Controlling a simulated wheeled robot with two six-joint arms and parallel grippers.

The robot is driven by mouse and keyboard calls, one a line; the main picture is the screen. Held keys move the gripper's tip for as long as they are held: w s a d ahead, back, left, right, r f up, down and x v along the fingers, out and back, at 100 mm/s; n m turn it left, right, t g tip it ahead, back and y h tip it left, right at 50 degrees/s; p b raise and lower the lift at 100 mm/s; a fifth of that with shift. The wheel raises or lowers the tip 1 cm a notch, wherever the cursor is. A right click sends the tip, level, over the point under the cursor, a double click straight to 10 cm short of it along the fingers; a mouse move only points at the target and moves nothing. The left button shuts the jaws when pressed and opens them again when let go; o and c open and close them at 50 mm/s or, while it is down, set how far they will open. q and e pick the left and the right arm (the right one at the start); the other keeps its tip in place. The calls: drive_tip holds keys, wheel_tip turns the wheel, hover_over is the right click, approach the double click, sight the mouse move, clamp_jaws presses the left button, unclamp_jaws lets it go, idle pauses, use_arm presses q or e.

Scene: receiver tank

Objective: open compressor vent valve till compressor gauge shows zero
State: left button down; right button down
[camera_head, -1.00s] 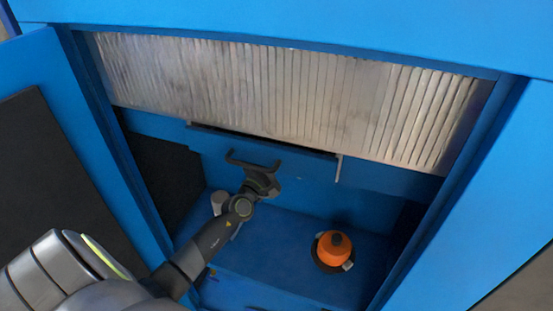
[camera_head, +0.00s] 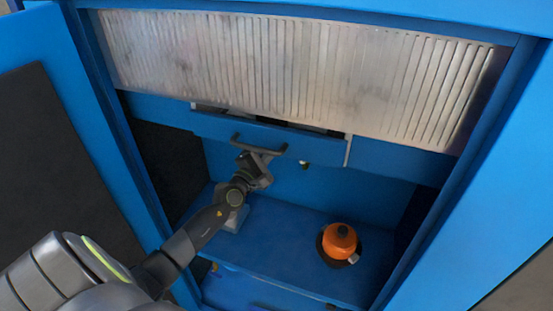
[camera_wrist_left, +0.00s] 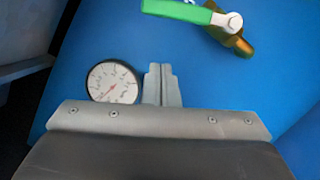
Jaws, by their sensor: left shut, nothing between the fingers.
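The vent valve shows in the left wrist view as a brass body (camera_wrist_left: 238,40) with a green lever handle (camera_wrist_left: 178,11), mounted on a blue panel. The round white compressor gauge (camera_wrist_left: 113,82) is on its left and lower; its thin needle is too small to read surely. My left gripper (camera_wrist_left: 161,70) is shut and empty, its fingers between gauge and valve in the picture, below the lever and apart from it. In the head view my left gripper (camera_head: 259,143) reaches into the blue cabinet, its fingertips hidden. My right gripper is not in view.
An orange rounded object (camera_head: 340,238) on a dark base stands on the cabinet's blue floor (camera_head: 280,232). A ribbed metal panel (camera_head: 300,70) spans the opening above a blue cross panel (camera_head: 235,128). Blue side walls bound the opening. Floor between arm and orange object is clear.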

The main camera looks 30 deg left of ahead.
use_arm(q)
drive_tip(key=s, duration=0.9)
drive_tip(key=shift+s+d+f, duration=0.15)
drive_tip(key=shift+s+f, duration=0.15)
drive_tip(key=shift+f, duration=0.15)
